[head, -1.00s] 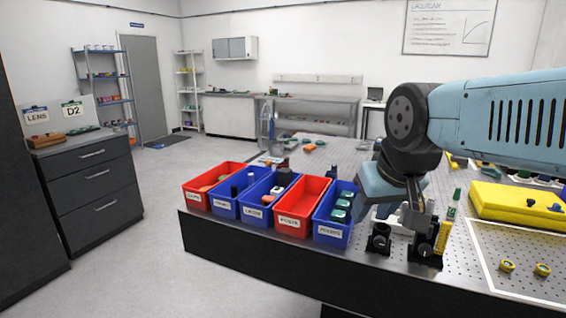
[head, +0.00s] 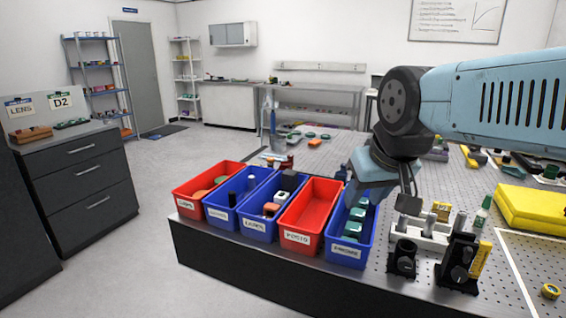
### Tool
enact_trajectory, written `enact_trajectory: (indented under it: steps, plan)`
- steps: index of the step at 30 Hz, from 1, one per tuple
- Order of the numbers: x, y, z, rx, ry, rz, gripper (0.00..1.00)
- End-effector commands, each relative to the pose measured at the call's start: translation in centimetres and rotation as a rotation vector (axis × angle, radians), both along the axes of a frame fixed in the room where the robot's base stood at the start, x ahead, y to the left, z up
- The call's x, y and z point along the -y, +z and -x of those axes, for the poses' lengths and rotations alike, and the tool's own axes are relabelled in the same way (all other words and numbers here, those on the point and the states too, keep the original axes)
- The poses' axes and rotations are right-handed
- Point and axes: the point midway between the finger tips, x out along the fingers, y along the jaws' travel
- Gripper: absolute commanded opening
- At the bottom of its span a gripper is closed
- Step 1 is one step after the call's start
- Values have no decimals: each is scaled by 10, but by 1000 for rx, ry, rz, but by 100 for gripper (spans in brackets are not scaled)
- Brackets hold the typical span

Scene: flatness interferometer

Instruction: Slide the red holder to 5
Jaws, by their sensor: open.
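A small dark red piece (head: 287,162) stands on the perforated bench behind the bins. It may be the red holder, but it is too small to tell. No scale or mark 5 can be read. My gripper (head: 409,198) hangs over the front of the bench, right of the blue bin at the right end of the row. It is open, with nothing visible held, and its fingers are partly hidden. It is well to the right of the red piece and nearer to me.
Red and blue bins (head: 296,238) line the bench's front left edge. Black mounts (head: 459,262), a white rack (head: 428,237) and a green-labelled bottle (head: 482,216) stand near my gripper. A yellow case (head: 530,207) lies at right. Open floor (head: 130,270) is at left.

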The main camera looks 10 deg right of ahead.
Motion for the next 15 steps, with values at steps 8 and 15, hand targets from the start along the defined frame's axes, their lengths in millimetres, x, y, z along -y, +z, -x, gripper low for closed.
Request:
enact_trajectory:
  steps: [8,15]
  plan:
    - [0,0,0,0,0,0,48]
    - [3,17,-29,-14,-27,-27,71]
